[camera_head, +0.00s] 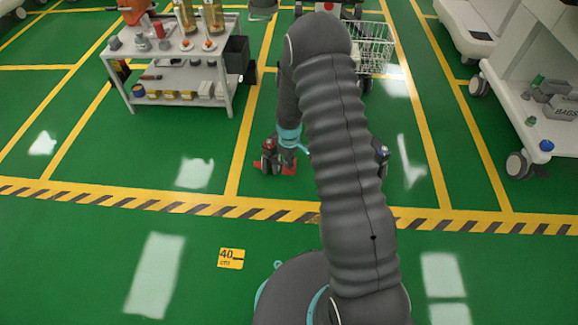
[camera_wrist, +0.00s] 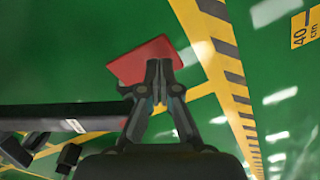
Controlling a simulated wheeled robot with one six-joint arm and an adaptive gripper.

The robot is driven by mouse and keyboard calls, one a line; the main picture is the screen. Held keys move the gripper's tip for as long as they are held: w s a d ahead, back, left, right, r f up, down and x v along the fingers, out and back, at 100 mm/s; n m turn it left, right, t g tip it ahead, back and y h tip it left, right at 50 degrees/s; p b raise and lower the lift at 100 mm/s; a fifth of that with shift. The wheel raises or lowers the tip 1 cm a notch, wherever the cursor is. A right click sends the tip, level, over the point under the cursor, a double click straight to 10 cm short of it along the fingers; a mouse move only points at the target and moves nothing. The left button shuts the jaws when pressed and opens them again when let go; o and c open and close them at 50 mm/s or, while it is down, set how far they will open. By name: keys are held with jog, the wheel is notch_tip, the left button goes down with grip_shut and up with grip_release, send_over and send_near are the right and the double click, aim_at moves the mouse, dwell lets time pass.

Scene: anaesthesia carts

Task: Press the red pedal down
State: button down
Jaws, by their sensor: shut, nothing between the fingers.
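The red pedal (camera_wrist: 138,62) is a flat red plate near the top middle of the wrist view. In the head view, a small red patch of it (camera_head: 290,169) shows low by the floor, partly hidden by my arm. My gripper (camera_wrist: 158,64) is shut and empty, with its fingertips over the pedal's right part in the wrist view. I cannot tell whether the fingertips touch the pedal or how far down it is. In the head view, my gripper (camera_head: 287,160) is small and dark beside the pedal.
A dark bar (camera_wrist: 60,119) with a white label runs in from the left in the wrist view, close to my gripper. A caster (camera_head: 269,158) stands left of the pedal. A white trolley (camera_head: 178,75) is at the upper left. Green floor in front is clear.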

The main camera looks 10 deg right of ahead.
jog(key=shift+f+b, duration=0.95)
jog(key=shift+f, duration=0.4)
dwell(0.6)
jog(key=shift+r, duration=0.15)
jog(key=shift+r+p, duration=1.9)
jog(key=shift+r, duration=1.5)
jog(key=shift+s+m, duration=0.2)
jog(key=shift+m, duration=0.2)
jog(key=s+r+m+t+p, duration=0.1)
jog(key=s+r+m+t, duration=0.1)
jog(key=s+r, duration=0.8)
jog(key=s+r+m+t, duration=0.1)
jog(key=s+r+m, duration=0.2)
jog(key=s+r, duration=0.7)
jog(key=s+r+m+t+p, duration=0.1)
jog(key=s+r, duration=0.9)
jog(key=r, duration=1.2)
jog(key=shift+r+m+t+p, duration=0.35)
jog(key=shift+r+m+t, duration=0.05)
jog(key=shift+m+t, duration=0.4)
